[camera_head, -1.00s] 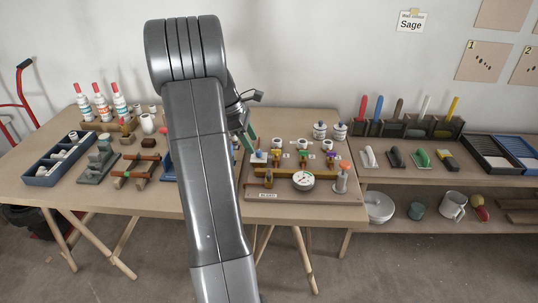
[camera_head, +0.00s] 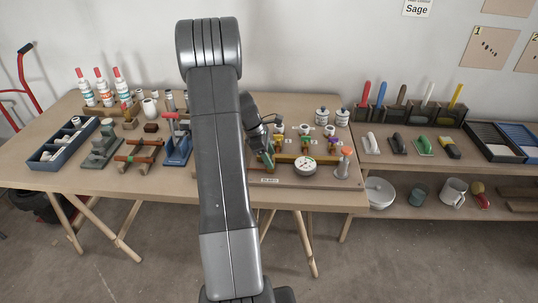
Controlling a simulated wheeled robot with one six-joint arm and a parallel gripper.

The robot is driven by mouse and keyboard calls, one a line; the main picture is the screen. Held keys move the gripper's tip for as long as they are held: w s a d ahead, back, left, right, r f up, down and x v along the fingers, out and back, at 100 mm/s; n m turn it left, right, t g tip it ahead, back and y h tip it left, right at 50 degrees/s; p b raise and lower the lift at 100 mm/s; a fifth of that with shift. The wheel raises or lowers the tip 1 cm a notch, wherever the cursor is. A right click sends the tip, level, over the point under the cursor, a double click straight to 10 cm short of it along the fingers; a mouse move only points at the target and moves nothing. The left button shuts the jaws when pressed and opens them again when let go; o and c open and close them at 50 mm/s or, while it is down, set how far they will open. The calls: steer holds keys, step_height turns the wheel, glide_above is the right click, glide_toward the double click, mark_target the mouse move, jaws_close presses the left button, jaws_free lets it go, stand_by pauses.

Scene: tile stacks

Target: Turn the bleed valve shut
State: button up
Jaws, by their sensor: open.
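The valve board (camera_head: 322,182) lies on the right part of the table, with a brass pipe (camera_head: 290,158), a round white gauge (camera_head: 305,167) and several small white-topped fittings along its back. No readable mark shows which fitting is the bleed valve. The left front of the board, where brass fittings stand, is partly hidden by my arm and gripper.
An orange-topped pump-like cylinder (camera_head: 344,163) stands at the board's right end. Two white jars (camera_head: 331,116) stand behind. A blue clamp-like tool (camera_head: 177,149) stands left of my arm. A shelf (camera_head: 405,171) with trowels is at the right.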

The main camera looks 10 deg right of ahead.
steer(key=c, duration=1)
steer(key=shift+m, duration=0.3)
steer(key=m, duration=0.1)
steer(key=m+g+p, duration=0.1)
steer(key=m, duration=0.1)
steer(key=shift+w+d+m+g+y, duration=0.1)
steer(key=shift+w+m+g+y, duration=0.05)
steer(key=shift+m+g+y, duration=0.15)
steer(key=m+g+y, duration=0.1)
steer(key=m, duration=0.3)
steer(key=shift+w+d, duration=0.1)
steer(key=m+y, duration=0.1)
steer(key=m, duration=0.1)
steer(key=m+y, duration=0.1)
steer(key=m, duration=0.2)
steer(key=shift+d+g+p, duration=0.1)
steer(key=shift+g+p, duration=0.2)
steer(key=shift+p, duration=0.05)
steer(key=m+y, duration=0.1)
steer(key=m, duration=0.3)
steer(key=shift+d+m+y, duration=0.1)
steer(key=shift+m+y, duration=0.2)
steer(key=shift+y, duration=0.1)
